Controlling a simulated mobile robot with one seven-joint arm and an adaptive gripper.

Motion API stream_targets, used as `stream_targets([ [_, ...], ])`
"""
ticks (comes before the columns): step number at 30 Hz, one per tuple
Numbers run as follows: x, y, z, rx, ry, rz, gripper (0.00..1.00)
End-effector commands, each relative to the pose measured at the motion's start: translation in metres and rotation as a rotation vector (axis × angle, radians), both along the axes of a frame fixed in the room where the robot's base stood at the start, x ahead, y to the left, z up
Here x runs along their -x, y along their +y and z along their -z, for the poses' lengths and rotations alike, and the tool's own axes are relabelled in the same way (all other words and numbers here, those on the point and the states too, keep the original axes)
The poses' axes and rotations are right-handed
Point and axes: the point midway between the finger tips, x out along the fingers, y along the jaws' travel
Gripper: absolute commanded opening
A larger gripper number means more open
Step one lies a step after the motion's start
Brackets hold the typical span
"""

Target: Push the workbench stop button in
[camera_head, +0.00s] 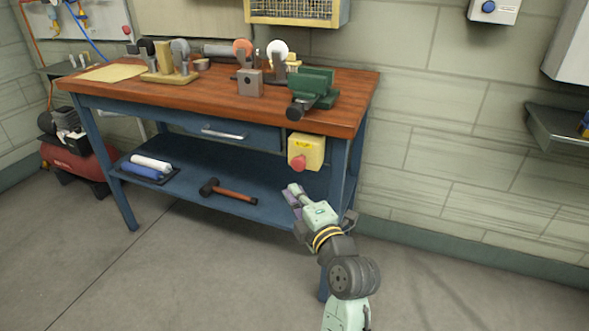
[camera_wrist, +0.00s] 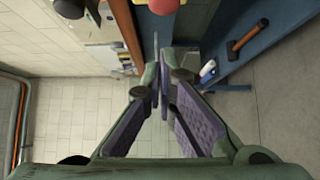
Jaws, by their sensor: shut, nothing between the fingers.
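The red stop button (camera_head: 299,163) sits on the front of a yellow box (camera_head: 312,148) under the right end of the workbench (camera_head: 150,95). The button also shows cut off at the top edge of the wrist view (camera_wrist: 163,5). My gripper (camera_head: 292,189) is just below the button in the head view, and a gap shows between them there. Its fingers (camera_wrist: 163,88) are shut and empty in the wrist view. I cannot tell the exact depth between fingertips and button.
A green vise (camera_head: 316,88) stands on the bench top above the yellow box. A hammer (camera_head: 228,192) and rolls (camera_head: 145,169) lie on the blue lower shelf. A red compressor (camera_head: 75,165) stands at the left. The floor in front is clear.

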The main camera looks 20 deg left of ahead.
Motion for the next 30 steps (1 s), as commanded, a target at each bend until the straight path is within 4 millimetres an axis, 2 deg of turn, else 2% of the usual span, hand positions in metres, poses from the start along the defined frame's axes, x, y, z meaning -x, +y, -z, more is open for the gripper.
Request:
stream_targets([
  [6, -0.034, 0.033, -0.003, 0.0, 0.001, -0.003, 0.0],
  [12, -0.063, 0.03, -0.002, -0.001, 0.001, 0.001, 0.0],
  [18, -0.073, 0.03, 0.0, 0.0, 0.0, 0.0, 0.0],
  [30, -0.076, 0.029, 0.002, -0.001, -0.001, 0.001, 0.0],
])
